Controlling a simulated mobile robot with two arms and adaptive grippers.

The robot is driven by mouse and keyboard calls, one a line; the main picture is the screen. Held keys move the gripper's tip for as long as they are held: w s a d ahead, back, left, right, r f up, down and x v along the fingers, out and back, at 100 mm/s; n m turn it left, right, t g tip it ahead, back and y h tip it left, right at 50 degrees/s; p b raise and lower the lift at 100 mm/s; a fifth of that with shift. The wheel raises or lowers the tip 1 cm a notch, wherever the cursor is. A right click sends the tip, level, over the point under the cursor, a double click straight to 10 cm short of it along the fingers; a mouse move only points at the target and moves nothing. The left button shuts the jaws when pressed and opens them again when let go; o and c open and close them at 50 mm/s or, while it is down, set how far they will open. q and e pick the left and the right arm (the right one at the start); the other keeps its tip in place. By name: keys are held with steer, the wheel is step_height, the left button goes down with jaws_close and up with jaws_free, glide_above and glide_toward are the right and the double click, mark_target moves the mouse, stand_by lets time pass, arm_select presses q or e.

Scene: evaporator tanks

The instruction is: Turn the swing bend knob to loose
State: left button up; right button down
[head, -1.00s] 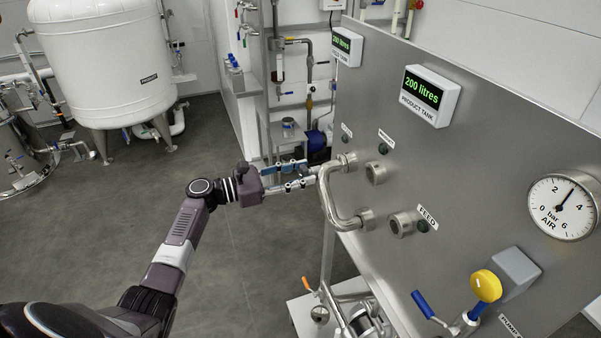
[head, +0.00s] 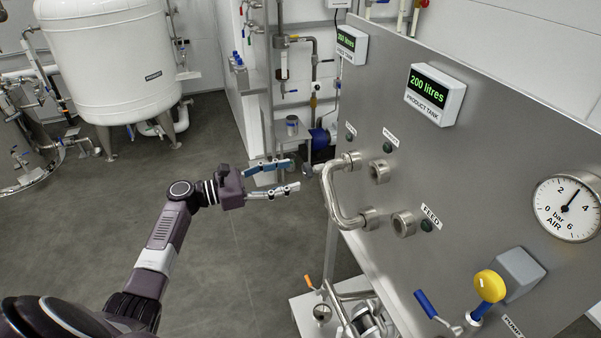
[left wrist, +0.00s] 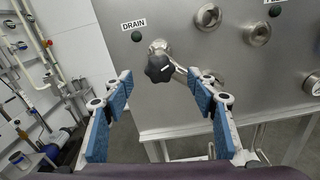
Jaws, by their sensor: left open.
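The swing bend (head: 338,200) is a curved steel pipe on the front of the grey panel. Its black lobed knob (left wrist: 158,69) shows in the left wrist view, with a small pale mark on its face. The bend also shows there, partly behind the knob (left wrist: 181,74). My right gripper is not in view.
The steel panel (head: 480,175) carries open ports, including one by the FEED label (head: 403,224), and an air gauge (head: 567,208). A blue-handled valve (head: 432,306) and a yellow button (head: 489,285) stick out low.

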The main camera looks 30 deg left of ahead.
arm_select(q)
steer(key=v, duration=0.6)
steer(key=shift+s+a, duration=0.2)
steer(key=s+d+f+m+g+y+b, duration=0.1)
steer(key=s+f+g+y, duration=0.15)
steer(key=f, duration=0.95)
steer(key=s+d+f+m+g+y+b, duration=0.1)
steer(key=s+f+y+b, duration=0.15)
steer(key=f, duration=0.95)
steer(key=s+d+f+m+g+y+b, duration=0.1)
steer(key=s+d+f+g, duration=0.15)
steer(key=f, duration=1.05)
steer(key=s+d+f+m+g+y+b, duration=0.3)
steer(key=s+f+m, duration=0.4)
steer(key=s+f, duration=1.05)
steer(key=s+d+f+m+g+y+b, duration=0.1)
steer(key=s+d+f+m+b, duration=0.1)
steer(key=s+d+f+m, duration=0.3)
steer(key=s+d+f+m+g+y+b, duration=0.2)
steer(key=s+d+f+m, duration=0.2)
steer(key=s+f+m, duration=0.8)
steer(key=s+m, duration=0.1)
steer(key=s, duration=0.5)
steer(key=shift+s+d+f+m, duration=0.2)
steer(key=shift+s+d+m, duration=0.1)
steer(key=shift+d, duration=0.05)
